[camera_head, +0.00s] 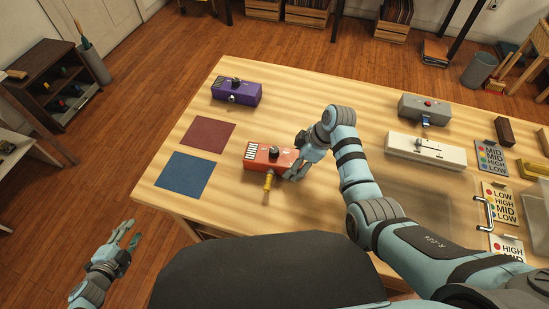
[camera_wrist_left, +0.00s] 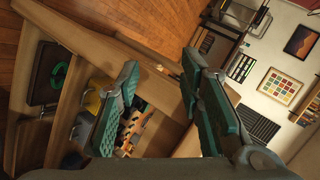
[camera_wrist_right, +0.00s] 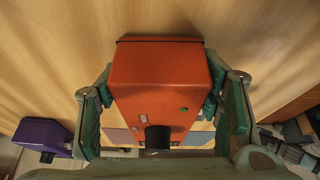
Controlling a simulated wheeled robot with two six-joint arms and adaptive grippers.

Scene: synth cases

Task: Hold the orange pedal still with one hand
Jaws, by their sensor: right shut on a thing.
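The orange pedal (camera_head: 263,164) sits on the wooden table near its front edge, with a black knob on top. A yellow plug-like piece (camera_head: 268,183) sticks out from its front side. My right gripper (camera_head: 294,171) is at the pedal's right end. In the right wrist view the orange pedal (camera_wrist_right: 160,80) sits between the two fingers, and the gripper is shut on it. My left gripper (camera_head: 128,236) is open and empty, off the table at the lower left. The left wrist view shows its fingers (camera_wrist_left: 160,85) apart with nothing between them.
A red mat (camera_head: 208,134) and a blue mat (camera_head: 184,174) lie left of the orange pedal. A purple pedal (camera_head: 238,92) stands behind. A grey pedal (camera_head: 424,108), a white pedal (camera_head: 426,150) and labelled cards (camera_head: 491,157) are at right, beyond my right arm.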

